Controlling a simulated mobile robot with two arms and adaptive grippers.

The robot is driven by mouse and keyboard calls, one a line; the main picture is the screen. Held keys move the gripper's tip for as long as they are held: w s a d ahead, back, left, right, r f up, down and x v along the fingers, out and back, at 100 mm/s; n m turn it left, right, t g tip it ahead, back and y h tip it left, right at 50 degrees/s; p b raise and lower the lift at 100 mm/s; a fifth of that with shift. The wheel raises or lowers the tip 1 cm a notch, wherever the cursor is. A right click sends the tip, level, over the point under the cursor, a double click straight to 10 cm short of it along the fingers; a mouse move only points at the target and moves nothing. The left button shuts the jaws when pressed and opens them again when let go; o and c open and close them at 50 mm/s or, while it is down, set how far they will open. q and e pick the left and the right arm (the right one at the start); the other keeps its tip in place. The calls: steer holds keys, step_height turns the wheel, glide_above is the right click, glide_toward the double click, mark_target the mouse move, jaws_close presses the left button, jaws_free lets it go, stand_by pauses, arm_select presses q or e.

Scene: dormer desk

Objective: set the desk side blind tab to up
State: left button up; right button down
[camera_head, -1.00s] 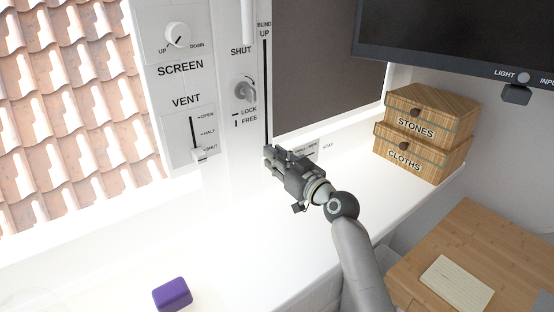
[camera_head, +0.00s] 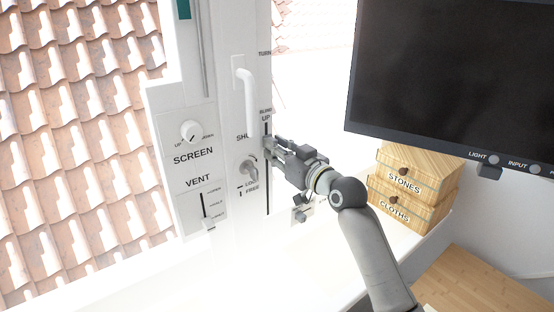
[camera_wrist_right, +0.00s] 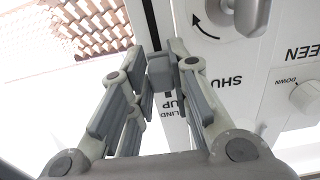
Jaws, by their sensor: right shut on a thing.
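The blind slot is a black vertical line (camera_head: 268,190) on the white window post, with the label "BLIND UP" (camera_head: 266,117) at its top. My right gripper (camera_head: 269,146) is at the upper part of this slot, just below the label. In the right wrist view its fingers (camera_wrist_right: 160,80) are shut on the small grey blind tab (camera_wrist_right: 159,71), and the "BLIND UP" lettering (camera_wrist_right: 172,110) shows upside down close by. In the head view the gripper hides the tab. The window right of the post shows bright sky and roof tiles. My left gripper is not in view.
A white handle (camera_head: 247,95) and a lock knob (camera_head: 248,167) are left of the slot. The screen dial (camera_head: 190,131) and vent slider (camera_head: 208,224) are further left. A monitor (camera_head: 450,75) and wooden drawer boxes (camera_head: 412,180) stand to the right.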

mark_target(266, 130)
steer(key=shift+r+p, duration=0.7)
steer(key=shift+r, duration=1.2)
steer(key=shift+d+r, duration=0.1)
steer(key=c, duration=1.6)
jaws_free()
steer(key=shift+c, duration=0.2)
steer(key=o, duration=0.3)
steer(key=shift+f, duration=0.25)
steer(key=shift+s+f, duration=0.1)
steer(key=v, duration=1.1)
steer(key=shift+s+d, duration=0.25)
steer(key=shift+s, duration=0.05)
